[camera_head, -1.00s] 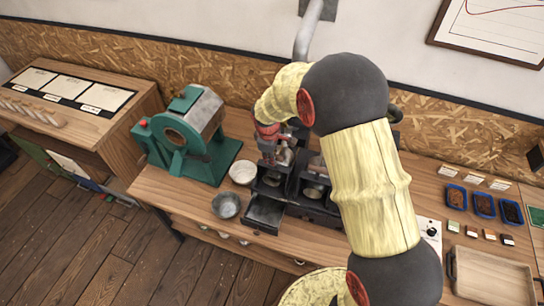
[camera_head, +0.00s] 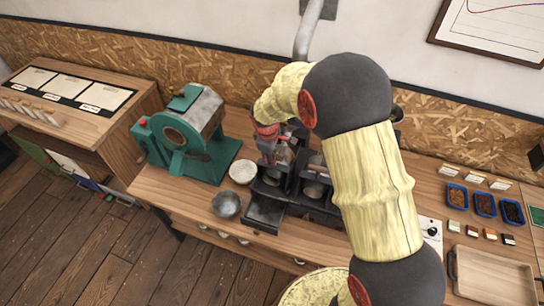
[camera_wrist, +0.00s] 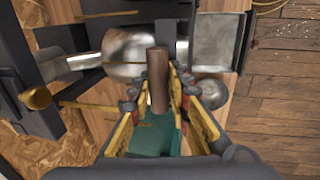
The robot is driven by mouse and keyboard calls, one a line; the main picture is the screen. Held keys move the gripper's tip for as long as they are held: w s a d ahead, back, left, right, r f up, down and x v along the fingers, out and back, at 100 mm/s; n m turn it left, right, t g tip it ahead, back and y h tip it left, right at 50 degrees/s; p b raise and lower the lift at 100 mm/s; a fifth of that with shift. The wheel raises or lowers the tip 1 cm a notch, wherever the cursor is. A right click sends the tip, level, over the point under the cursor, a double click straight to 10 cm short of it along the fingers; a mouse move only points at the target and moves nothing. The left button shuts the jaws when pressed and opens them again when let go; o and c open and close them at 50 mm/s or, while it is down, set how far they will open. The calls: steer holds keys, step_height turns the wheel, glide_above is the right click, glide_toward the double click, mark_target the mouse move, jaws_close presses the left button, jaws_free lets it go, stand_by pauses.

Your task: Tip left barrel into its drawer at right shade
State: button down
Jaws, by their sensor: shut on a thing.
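The left sample roaster (camera_head: 270,190) stands on the wooden bench with its silver barrel (camera_wrist: 125,48) partly hidden by my arm in the head view. The barrel also shows there (camera_head: 284,156). My gripper (camera_head: 266,133) is over the roaster. In the wrist view its fingers (camera_wrist: 160,95) are shut on the barrel's brown wooden handle (camera_wrist: 158,80). The left drawer (camera_head: 265,212) is pulled out at the front; it shows in the wrist view as a grey metal tray (camera_wrist: 217,40). I see no beans in it. Bean shade inside the barrel cannot be seen.
A metal bowl (camera_head: 226,205) and a white bowl (camera_head: 242,172) stand left of the roaster. A green machine (camera_head: 185,135) stands farther left. Blue bean trays (camera_head: 484,205), small colour samples (camera_head: 472,232) and a wooden tray (camera_head: 492,278) lie at the right.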

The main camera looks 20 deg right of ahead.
steer(key=s+a+f+t+h+b, duration=0.4)
steer(key=s+a+b, duration=0.5)
steer(key=b, duration=2.4)
steer(key=shift+s+a+f+t+h, duration=0.35)
steer(key=shift+s+f+t, duration=0.9)
steer(key=shift+s, duration=0.85)
steer(key=shift+f, duration=0.2)
steer(key=c, duration=2)
jaws_free()
steer(key=shift+s, duration=0.1)
steer(key=shift+o, duration=1.4)
steer(key=shift+r, duration=0.1)
